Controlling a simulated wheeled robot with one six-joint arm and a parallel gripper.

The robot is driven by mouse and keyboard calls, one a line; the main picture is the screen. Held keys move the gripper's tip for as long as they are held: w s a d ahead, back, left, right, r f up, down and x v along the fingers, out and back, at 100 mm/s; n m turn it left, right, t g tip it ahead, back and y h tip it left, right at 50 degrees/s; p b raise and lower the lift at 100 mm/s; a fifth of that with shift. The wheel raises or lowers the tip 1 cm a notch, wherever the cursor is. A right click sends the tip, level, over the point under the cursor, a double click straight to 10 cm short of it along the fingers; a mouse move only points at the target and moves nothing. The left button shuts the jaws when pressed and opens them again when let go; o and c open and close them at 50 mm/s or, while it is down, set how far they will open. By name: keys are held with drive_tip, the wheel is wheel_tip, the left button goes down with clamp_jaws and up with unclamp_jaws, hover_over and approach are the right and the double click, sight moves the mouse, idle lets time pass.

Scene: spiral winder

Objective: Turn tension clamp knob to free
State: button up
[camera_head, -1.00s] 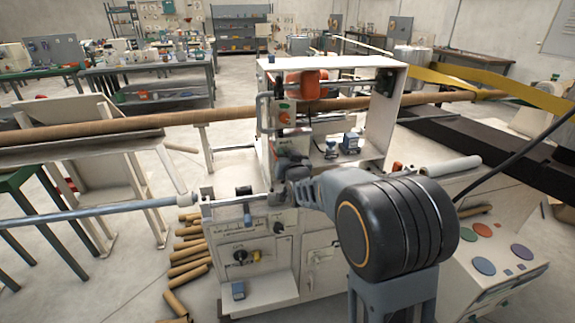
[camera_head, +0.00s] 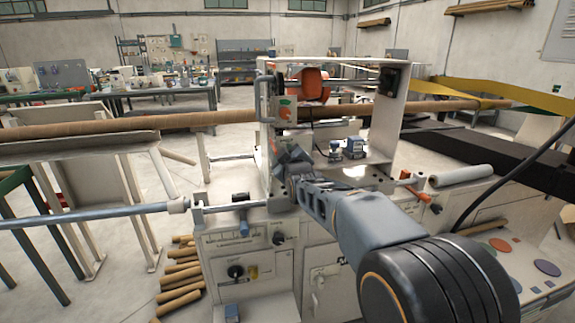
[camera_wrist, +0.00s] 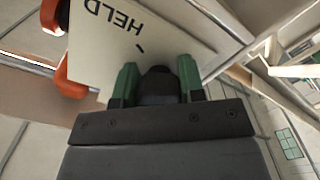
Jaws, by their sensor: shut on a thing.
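The tension clamp knob (camera_wrist: 158,88) is black and sits between the two green fingers of my gripper (camera_wrist: 157,78) in the wrist view. My gripper is shut on it. Behind the knob is a pale plate (camera_wrist: 115,35) with the word HELD, upside down in this view, and a short dark tick mark near the knob. No other word on the plate can be read. In the head view my gripper (camera_head: 284,154) is at the upright panel of the winder (camera_head: 284,188), and the knob is hidden behind it.
An orange part (camera_wrist: 66,75) stands beside the plate in the wrist view. In the head view an orange housing (camera_head: 314,84) and a long brown tube (camera_head: 170,120) are close behind my gripper. A grey-blue shaft (camera_head: 90,215) reaches left. Brown tubes (camera_head: 180,272) lie on the floor.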

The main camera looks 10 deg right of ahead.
drive_tip(key=n+b, duration=0.2)
drive_tip(key=n, duration=0.2)
drive_tip(key=shift+f+n, duration=0.15)
drive_tip(key=shift+n, duration=0.15)
drive_tip(key=shift+n+b, duration=0.95)
drive_tip(key=shift+n, duration=1.55)
drive_tip(key=o, duration=0.9)
drive_tip(key=s, duration=1.4)
drive_tip(key=shift+w, duration=0.1)
